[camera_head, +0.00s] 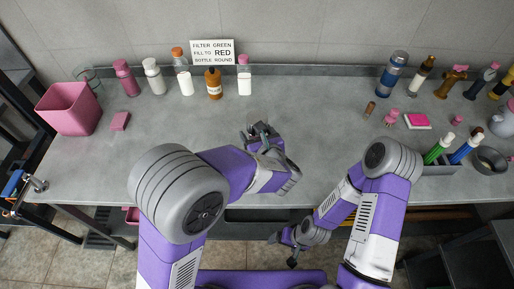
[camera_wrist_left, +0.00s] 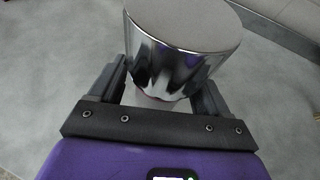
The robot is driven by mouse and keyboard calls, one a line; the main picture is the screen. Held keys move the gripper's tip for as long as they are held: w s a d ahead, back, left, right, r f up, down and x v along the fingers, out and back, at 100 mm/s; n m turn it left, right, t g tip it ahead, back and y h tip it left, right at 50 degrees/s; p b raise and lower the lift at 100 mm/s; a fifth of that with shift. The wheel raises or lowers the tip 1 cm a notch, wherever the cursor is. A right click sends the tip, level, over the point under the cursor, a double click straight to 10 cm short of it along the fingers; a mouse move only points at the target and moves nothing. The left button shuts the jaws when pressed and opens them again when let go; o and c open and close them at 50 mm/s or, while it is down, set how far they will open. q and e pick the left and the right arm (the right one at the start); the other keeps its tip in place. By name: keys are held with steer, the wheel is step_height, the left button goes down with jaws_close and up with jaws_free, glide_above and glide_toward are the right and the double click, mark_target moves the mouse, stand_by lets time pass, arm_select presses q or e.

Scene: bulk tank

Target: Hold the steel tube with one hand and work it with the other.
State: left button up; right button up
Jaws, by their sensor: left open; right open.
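A shiny steel cylinder (camera_wrist_left: 182,55) with a flat grey top, seemingly the steel tube, stands between the fingers of my left gripper (camera_wrist_left: 165,88) in the left wrist view. The fingers are open on either side of it. I cannot tell whether either finger touches it. In the head view my left gripper (camera_head: 263,135) is over the middle of the table, and its own arm hides much of that spot. My right gripper (camera_head: 283,249) is open and empty in front of the table's front edge.
A grey table (camera_head: 330,115) runs along the wall. A pink bin (camera_head: 70,108), a pink sponge (camera_head: 120,121) and several bottles stand at the left and back. A sign (camera_head: 212,52) leans there. Bottles, brushes and a bowl (camera_head: 490,160) crowd the right. The middle is mostly clear.

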arm_select(q)
jaws_close()
stand_by(0.4)
steer(key=shift+r, duration=0.15)
